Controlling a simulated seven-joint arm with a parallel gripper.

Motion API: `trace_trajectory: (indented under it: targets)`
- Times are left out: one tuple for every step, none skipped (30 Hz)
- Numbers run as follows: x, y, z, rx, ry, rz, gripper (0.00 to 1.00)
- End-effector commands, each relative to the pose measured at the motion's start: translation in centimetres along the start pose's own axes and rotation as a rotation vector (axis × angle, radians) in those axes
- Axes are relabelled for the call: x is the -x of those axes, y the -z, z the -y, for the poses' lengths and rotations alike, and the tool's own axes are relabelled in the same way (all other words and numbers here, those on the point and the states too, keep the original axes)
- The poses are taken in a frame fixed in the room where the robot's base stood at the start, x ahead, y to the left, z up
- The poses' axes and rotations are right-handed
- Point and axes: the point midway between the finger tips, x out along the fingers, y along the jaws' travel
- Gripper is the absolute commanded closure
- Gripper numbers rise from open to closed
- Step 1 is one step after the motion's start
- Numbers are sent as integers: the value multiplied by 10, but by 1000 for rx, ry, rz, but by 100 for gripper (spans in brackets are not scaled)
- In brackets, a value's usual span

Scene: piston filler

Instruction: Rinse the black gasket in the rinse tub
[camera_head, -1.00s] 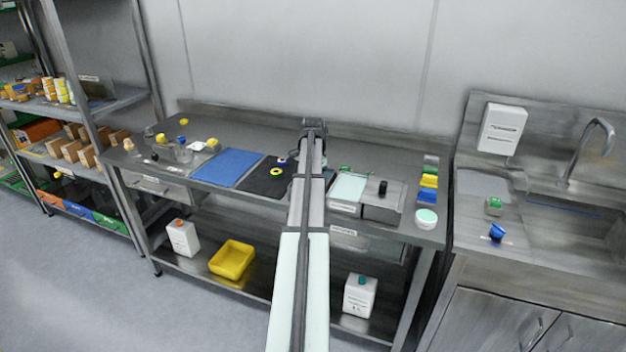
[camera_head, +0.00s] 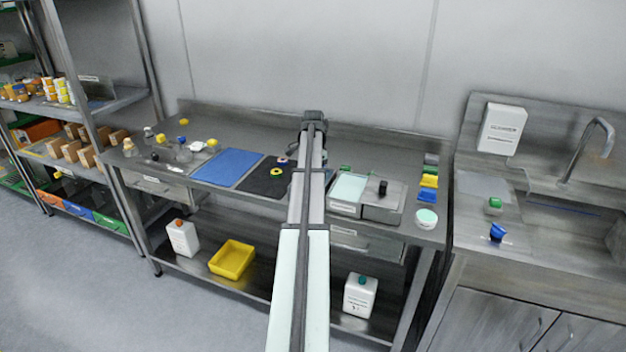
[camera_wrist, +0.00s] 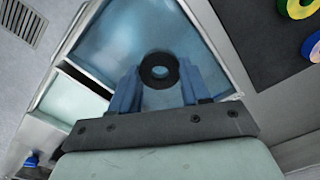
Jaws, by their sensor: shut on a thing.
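The black gasket (camera_wrist: 145,71) is a thick ring held upright between the blue fingers of my gripper (camera_wrist: 160,85) in the wrist view. The fingers are shut on its two sides. Behind the gasket lies a metal-rimmed tub (camera_wrist: 121,38) with a bluish, smooth inside. I cannot tell whether the gasket touches the liquid or hangs above it. In the head view my arm hides the gripper and gasket. A pale-green-filled tub (camera_head: 349,188) shows just right of the arm; I cannot tell which tub is the rinse tub.
A smaller tub section (camera_wrist: 68,100) adjoins at left in the wrist view. A dark mat (camera_head: 262,184) with coloured rings and a blue mat (camera_head: 227,167) lie left of my arm. The sink (camera_head: 575,218) is far right.

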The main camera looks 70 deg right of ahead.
Motion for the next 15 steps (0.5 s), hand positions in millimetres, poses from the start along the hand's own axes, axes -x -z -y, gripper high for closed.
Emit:
trace_trajectory:
  targets:
    - [4,0,0,0,0,0,82]
    - [5,0,0,0,0,0,82]
    - [7,0,0,0,0,0,82]
    - [9,0,0,0,0,0,82]
    - [10,0,0,0,0,0,82]
    - [13,0,0,0,0,0,82]
    - [14,0,0,0,0,0,82]
    - [16,0,0,0,0,0,82]
    - [18,0,0,0,0,0,82]
    - [20,0,0,0,0,0,82]
    - [22,0,0,0,0,0,82]
    - [24,0,0,0,0,0,82]
    - [26,0,0,0,0,0,82]
    - [28,0,0,0,0,0,82]
    - [30,0,0,0,0,0,82]
